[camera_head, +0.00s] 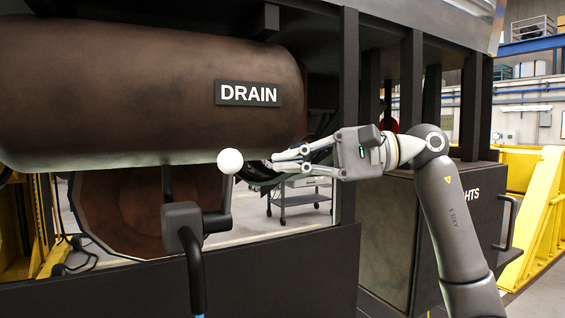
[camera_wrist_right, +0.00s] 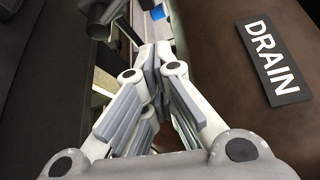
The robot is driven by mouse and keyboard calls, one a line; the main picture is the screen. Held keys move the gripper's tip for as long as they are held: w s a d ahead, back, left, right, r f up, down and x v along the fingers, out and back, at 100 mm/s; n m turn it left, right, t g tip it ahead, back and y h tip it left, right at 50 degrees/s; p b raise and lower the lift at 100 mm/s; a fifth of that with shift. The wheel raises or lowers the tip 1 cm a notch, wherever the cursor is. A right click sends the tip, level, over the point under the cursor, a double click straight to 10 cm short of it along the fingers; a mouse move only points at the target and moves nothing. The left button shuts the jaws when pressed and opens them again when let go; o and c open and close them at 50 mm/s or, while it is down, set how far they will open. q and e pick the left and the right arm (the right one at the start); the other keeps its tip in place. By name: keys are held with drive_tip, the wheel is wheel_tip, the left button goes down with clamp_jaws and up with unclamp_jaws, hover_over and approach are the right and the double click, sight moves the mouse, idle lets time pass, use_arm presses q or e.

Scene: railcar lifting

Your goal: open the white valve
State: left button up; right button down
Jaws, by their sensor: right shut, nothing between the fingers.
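The lever joins a grey valve body (camera_head: 182,226) on a pipe below the tank marked DRAIN. My right gripper (camera_head: 270,163) comes in from the right, shut and empty, its fingertips just right of the knob. I cannot tell whether they touch it. In the right wrist view the closed fingers (camera_wrist_right: 155,62) point up the picture; a dark part of the valve (camera_wrist_right: 105,14) shows at the top, and the white knob is not clearly visible. My left gripper is not in view.
The brown tank (camera_head: 130,90) with its DRAIN sign (camera_head: 248,94) hangs above the valve and close to my right gripper. A dark sill (camera_head: 290,275) runs below. Dark posts and a cabinet (camera_head: 450,235) stand at right. A cart (camera_head: 300,195) stands beyond the opening.

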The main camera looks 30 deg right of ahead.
sight(227, 189)
drive_tip(key=r+p+x, duration=0.1)
drive_tip(key=p+x, duration=0.1)
drive_tip(key=x, duration=0.6)
use_arm(q)
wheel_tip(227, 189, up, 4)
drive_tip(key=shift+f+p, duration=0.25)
drive_tip(key=shift+p, duration=0.3)
use_arm(e)
drive_tip(key=s, duration=0.3)
drive_tip(key=shift+s+f, duration=0.1)
drive_tip(key=shift+s, duration=0.3)
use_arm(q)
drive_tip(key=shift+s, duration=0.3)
use_arm(e)
drive_tip(key=shift+w+a, duration=0.1)
drive_tip(key=shift+a, duration=0.05)
use_arm(q)
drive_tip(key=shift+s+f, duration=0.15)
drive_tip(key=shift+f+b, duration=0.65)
drive_tip(key=shift+b, duration=0.05)
use_arm(e)
drive_tip(key=shift+s+f, duration=0.1)
drive_tip(key=shift+s, duration=0.2)
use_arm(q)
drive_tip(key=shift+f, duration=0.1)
use_arm(e)
drive_tip(key=shift+n, duration=0.3)
